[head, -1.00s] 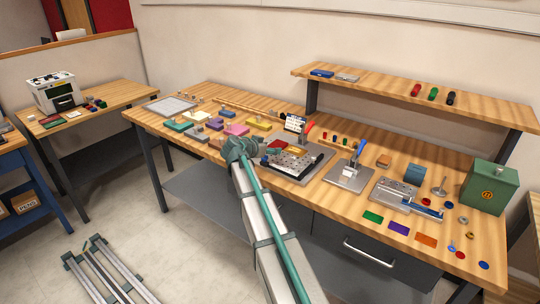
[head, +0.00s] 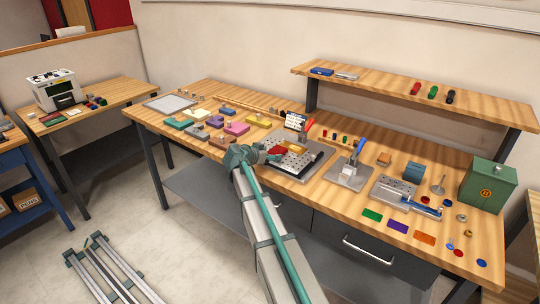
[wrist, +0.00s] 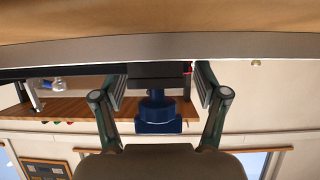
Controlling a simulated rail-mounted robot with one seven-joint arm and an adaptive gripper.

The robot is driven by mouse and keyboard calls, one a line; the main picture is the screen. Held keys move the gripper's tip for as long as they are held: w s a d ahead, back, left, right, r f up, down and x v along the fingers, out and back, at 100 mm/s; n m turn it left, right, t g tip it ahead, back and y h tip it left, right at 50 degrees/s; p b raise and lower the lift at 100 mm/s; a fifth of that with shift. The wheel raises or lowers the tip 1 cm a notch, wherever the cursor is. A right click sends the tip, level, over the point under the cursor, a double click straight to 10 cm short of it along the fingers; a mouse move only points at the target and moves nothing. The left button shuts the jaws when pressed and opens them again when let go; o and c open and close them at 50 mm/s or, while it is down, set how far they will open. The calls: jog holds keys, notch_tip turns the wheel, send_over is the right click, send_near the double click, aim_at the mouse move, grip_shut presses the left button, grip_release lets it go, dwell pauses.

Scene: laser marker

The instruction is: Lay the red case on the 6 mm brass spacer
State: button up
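The red case (head: 277,150) lies at the left part of the grey perforated fixture plate (head: 291,163), partly covered by my gripper in the head view. A small yellow piece, perhaps the brass spacer, (head: 297,147) is just right of the red case; I cannot tell whether they touch. My gripper (head: 268,155) is low at the left edge of the fixture, beside the red case. In the wrist view my gripper's (wrist: 160,92) two fingers stand apart, with no red case clearly visible between them. A dark block and a blue cylinder (wrist: 156,116) show beyond the fingers.
A red-handled clamp (head: 308,130) stands behind the fixture. A blue-handled clamp (head: 359,150) stands to its right. Coloured blocks, including a yellow one (head: 258,121), lie to the left. The green box (head: 489,187) is at the far right.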

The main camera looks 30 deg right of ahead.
jog(key=shift+o, duration=0.5)
jog(key=shift+r, duration=0.1)
